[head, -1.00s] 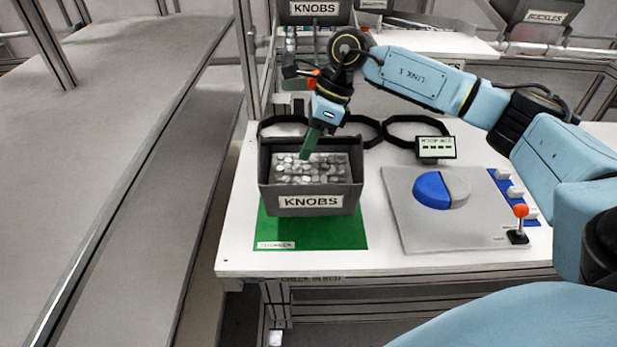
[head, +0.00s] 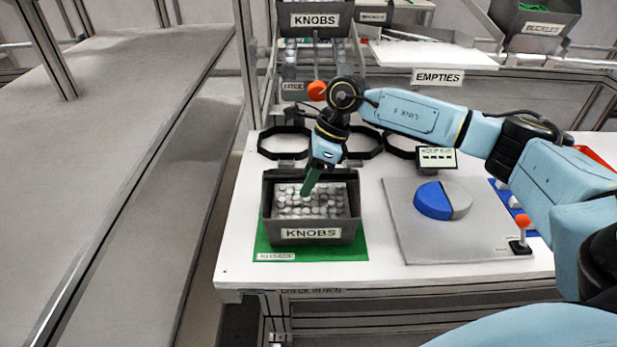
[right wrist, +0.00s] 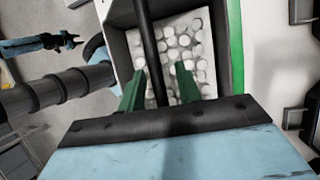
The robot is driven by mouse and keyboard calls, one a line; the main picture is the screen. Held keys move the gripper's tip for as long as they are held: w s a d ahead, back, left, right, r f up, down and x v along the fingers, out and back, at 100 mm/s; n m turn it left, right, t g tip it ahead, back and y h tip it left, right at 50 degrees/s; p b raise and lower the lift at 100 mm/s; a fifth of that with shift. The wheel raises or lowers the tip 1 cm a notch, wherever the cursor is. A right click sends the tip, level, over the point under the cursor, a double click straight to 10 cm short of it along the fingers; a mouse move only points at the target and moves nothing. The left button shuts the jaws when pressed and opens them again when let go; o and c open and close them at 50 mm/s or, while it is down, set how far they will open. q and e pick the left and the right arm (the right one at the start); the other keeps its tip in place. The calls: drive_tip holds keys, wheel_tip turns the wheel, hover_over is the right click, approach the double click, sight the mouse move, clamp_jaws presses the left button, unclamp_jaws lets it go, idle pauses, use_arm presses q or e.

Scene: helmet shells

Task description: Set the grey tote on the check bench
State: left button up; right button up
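The grey tote (head: 312,248), labelled KNOBS and filled with silvery round knobs, sits upright on the green mat (head: 362,252) of the white check bench (head: 236,262). My right gripper (head: 306,194) points down into the tote from above. In the right wrist view its two green fingers (right wrist: 160,88) are apart, with a dark bar (right wrist: 152,50) running between them over the knobs. Gaps show on both sides of the bar. My left gripper is outside the head view; a small blue arm with dark tips in the wrist view is too small to read.
Right of the tote lies a grey panel (head: 455,238) with a blue-and-grey disc (head: 433,200). A small display (head: 437,158) and black octagonal rings stand behind. A red-knobbed lever (head: 522,222) is at the right. A rack with another KNOBS bin (head: 315,18) rises behind.

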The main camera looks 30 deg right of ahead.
drive_tip(key=shift+r, duration=0.1)
drive_tip(key=v, duration=1.2)
drive_tip(key=shift+p, duration=0.45)
drive_tip(key=shift+a, duration=0.1)
idle(0.5)
